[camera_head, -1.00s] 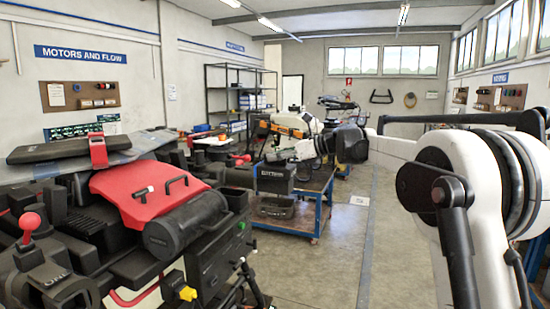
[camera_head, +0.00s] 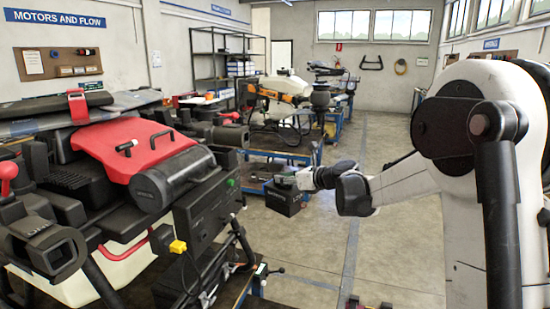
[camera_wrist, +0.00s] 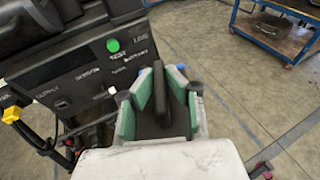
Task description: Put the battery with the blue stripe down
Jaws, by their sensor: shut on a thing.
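My gripper (camera_head: 287,179) is out at the end of my arm, in front of the blue cart. It is shut on the handle of a black box-shaped battery (camera_head: 284,199), which hangs below it. In the wrist view, the green-padded fingers of my gripper (camera_wrist: 160,108) close from both sides on a dark upright piece (camera_wrist: 159,98), which seems to be the handle. The battery's body is mostly hidden there. I cannot make out a blue stripe on it in either view.
A dark panel (camera_wrist: 80,78) with a green button and white lettering is close to the left in the wrist view. The red and black machine (camera_head: 130,155) fills the left. The blue cart (camera_head: 252,174) stands behind. Open floor (camera_head: 390,245) lies to the right.

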